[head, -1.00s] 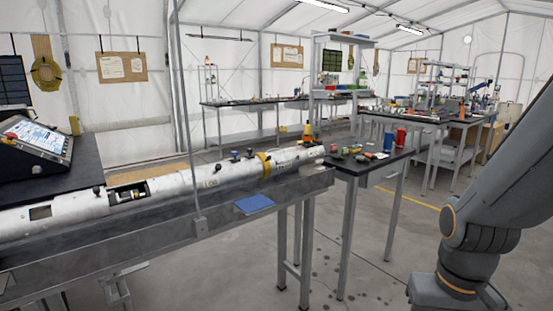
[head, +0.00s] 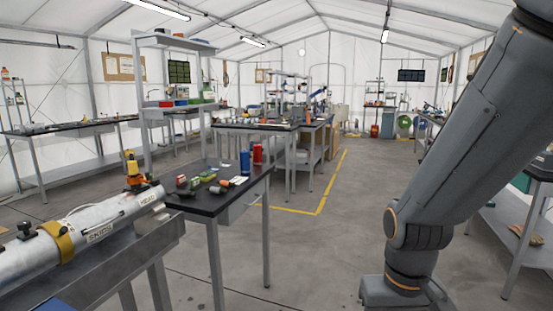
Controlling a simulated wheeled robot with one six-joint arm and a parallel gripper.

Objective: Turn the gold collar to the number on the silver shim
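Labels "SKIDS" and "HEAD" show on the tube to the right of the collar. I cannot make out the silver shim among the small items. My gripper is outside the view; only my grey arm shows at the right, well apart from the collar.
A small black table (head: 220,193) beside the tube's end holds small parts, a blue can (head: 245,161) and a red can (head: 257,153). A yellow-orange object (head: 132,167) stands by the tube's end. Open grey floor lies between this table and my arm; more benches stand behind.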

